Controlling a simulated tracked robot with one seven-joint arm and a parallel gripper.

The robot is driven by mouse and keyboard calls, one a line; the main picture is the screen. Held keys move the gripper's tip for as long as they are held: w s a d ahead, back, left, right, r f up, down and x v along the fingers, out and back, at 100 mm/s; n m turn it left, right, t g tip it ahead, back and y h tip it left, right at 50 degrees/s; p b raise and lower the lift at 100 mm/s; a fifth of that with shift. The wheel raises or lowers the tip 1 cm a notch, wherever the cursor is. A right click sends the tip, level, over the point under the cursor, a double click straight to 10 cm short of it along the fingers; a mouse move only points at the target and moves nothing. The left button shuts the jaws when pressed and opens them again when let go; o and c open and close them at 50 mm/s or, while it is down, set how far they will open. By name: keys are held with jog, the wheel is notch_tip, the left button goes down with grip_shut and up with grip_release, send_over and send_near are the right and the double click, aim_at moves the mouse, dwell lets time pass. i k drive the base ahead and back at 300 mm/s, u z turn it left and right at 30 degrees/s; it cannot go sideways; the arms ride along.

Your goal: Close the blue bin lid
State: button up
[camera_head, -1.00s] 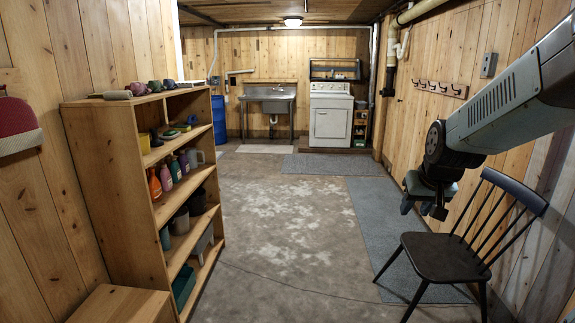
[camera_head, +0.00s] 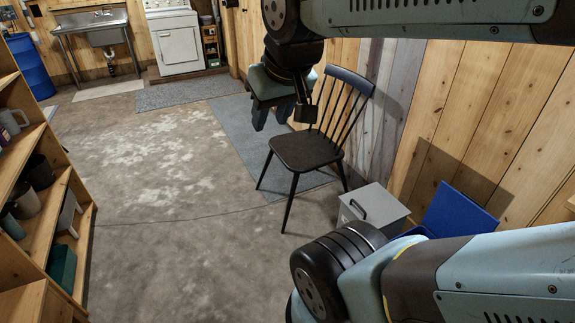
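A blue lid (camera_head: 458,210) stands raised and tilted against the plank wall at the right, beside a grey box. The bin under it is mostly hidden behind my arm; only a sliver of blue shows by the box.
A dark chair (camera_head: 310,150) stands between my gripper and the bin. A grey lidded box (camera_head: 373,207) sits left of the blue lid. A wooden shelf (camera_head: 35,240) is at left, a blue barrel (camera_head: 28,68) behind it. The concrete floor (camera_head: 170,200) between is open.

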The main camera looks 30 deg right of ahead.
aim_at(451, 213)
jog(key=u, duration=0.6)
jog(key=i, duration=0.1)
jog(key=z, duration=2.85)
jog(key=k, duration=0.9)
jog(key=z, duration=0.15)
jog(key=i, duration=0.9)
jog(key=u, duration=0.15)
